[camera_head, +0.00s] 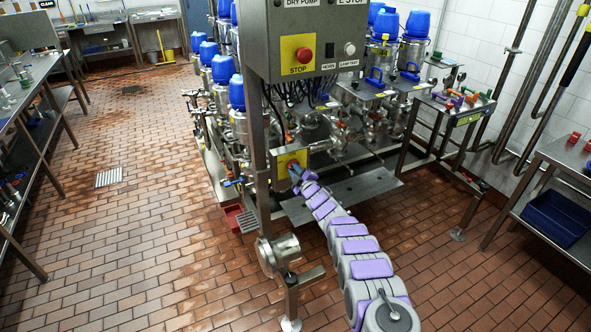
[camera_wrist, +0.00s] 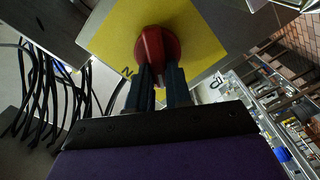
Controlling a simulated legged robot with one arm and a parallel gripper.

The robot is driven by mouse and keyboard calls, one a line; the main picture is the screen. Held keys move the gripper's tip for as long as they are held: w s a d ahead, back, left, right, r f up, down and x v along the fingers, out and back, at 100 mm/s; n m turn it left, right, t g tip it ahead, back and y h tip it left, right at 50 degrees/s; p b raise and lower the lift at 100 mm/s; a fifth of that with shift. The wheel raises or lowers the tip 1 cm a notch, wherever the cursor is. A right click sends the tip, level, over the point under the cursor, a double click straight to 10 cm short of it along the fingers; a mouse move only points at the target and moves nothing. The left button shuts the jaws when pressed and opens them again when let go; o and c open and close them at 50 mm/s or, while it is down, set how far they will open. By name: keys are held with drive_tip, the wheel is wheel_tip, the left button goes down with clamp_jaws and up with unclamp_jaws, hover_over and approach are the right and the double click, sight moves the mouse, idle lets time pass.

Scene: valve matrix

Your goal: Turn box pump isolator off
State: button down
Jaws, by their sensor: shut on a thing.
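The box pump isolator is a red rotary knob (camera_wrist: 152,45) on a yellow plate (camera_wrist: 105,42), near the top middle of the wrist view. My gripper (camera_wrist: 159,75) has its two dark fingers on either side of the knob's lower part and is shut on it. In the head view the yellow plate (camera_head: 283,159) is on a small box low on the steel post, and my gripper (camera_head: 296,172) reaches up to it. The knob is largely hidden there by my gripper. A letter N shows on the plate beside the fingers in the wrist view.
A grey control box (camera_head: 300,38) with a red stop button (camera_head: 304,55) hangs above my arm. Blue-topped valves (camera_head: 237,93) crowd behind the post. Dark cables (camera_wrist: 45,90) hang left in the wrist view. The tiled floor (camera_head: 150,230) at left is open.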

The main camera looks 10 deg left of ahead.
drive_tip(key=n+p, duration=0.1)
drive_tip(key=n, duration=0.1)
drive_tip(key=f+n+p, duration=0.1)
drive_tip(key=n, duration=0.1)
drive_tip(key=n+p, duration=0.1)
drive_tip(key=n, duration=0.1)
drive_tip(key=shift+s+a+f+n+p, duration=0.2)
drive_tip(key=shift+a+n+p, duration=0.1)
drive_tip(key=shift+n, duration=0.1)
drive_tip(key=shift+f, duration=0.2)
drive_tip(key=c, duration=1)
unclamp_jaws()
drive_tip(key=shift+r, duration=0.15)
drive_tip(key=shift+c, duration=0.2)
drive_tip(key=shift+r, duration=0.1)
drive_tip(key=shift+d+r, duration=0.1)
drive_tip(key=shift+p, duration=0.3)
